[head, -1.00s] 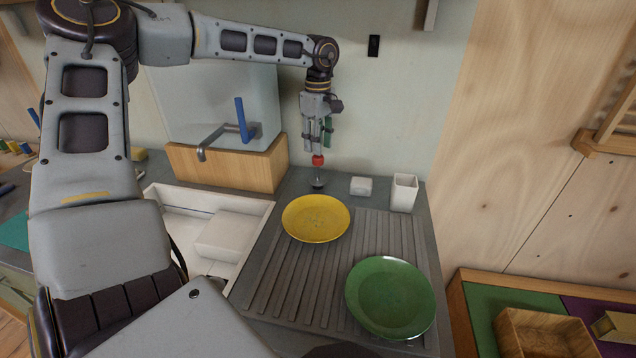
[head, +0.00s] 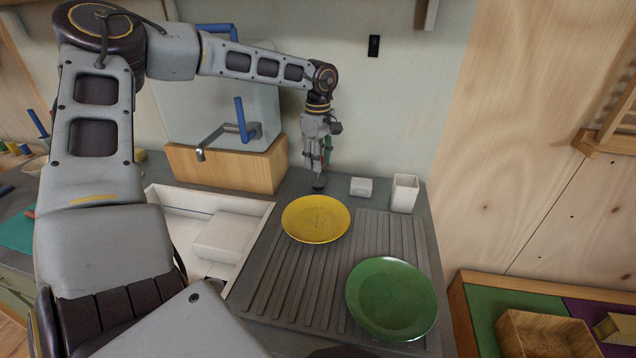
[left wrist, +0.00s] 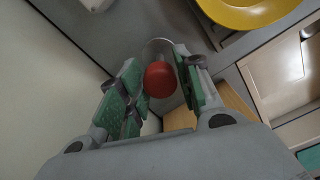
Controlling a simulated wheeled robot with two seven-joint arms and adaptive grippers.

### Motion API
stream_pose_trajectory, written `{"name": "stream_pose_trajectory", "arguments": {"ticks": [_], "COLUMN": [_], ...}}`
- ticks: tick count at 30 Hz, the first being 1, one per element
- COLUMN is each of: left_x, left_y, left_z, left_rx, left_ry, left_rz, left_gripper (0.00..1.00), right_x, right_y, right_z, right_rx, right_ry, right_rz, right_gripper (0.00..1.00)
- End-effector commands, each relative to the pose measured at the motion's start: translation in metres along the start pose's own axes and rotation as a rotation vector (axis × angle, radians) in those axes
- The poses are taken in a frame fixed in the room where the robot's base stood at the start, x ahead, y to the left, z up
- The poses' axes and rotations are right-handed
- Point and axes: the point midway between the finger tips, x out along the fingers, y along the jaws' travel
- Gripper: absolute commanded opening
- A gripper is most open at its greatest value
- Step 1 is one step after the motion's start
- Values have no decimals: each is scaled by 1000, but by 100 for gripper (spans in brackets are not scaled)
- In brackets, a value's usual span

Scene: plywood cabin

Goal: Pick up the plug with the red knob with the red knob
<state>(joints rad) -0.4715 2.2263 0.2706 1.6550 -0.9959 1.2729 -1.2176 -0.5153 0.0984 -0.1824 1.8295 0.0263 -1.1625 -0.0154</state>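The plug's red knob (left wrist: 160,80) shows in the left wrist view, between the green finger pads of my left gripper. Part of the plug's pale round base shows behind the knob. In the head view the plug's dark base (head: 318,187) is on the grey counter behind the yellow plate, and the knob is hidden by the fingers. My left gripper (head: 318,166) points down directly over the plug with its fingers apart, one on each side of the knob. I see no clear grip on it. My right gripper is not in view.
A yellow plate (head: 316,219) and a green plate (head: 391,299) lie on the ribbed drainer. A small white block (head: 361,187) and a white cup (head: 404,194) stand right of the plug. The sink (head: 180,212) and faucet (head: 225,135) are left, the wall close behind.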

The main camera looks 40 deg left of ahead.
Motion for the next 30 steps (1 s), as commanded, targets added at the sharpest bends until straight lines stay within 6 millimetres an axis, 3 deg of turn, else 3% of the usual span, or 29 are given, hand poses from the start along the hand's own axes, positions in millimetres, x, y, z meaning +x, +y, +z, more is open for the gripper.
{"name": "stream_pose_trajectory", "arguments": {"ticks": [12,28,30], "left_x": [43,45,45], "left_y": [0,0,0], "left_z": [0,0,0], "left_rx": [0,0,0], "left_ry": [-1,-1,-1], "left_rz": [-1,0,0], "left_gripper": [34,34,25], "right_x": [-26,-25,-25], "right_y": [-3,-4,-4], "right_z": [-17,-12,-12], "right_rx": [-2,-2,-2], "right_ry": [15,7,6], "right_rz": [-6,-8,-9], "right_gripper": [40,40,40]}}
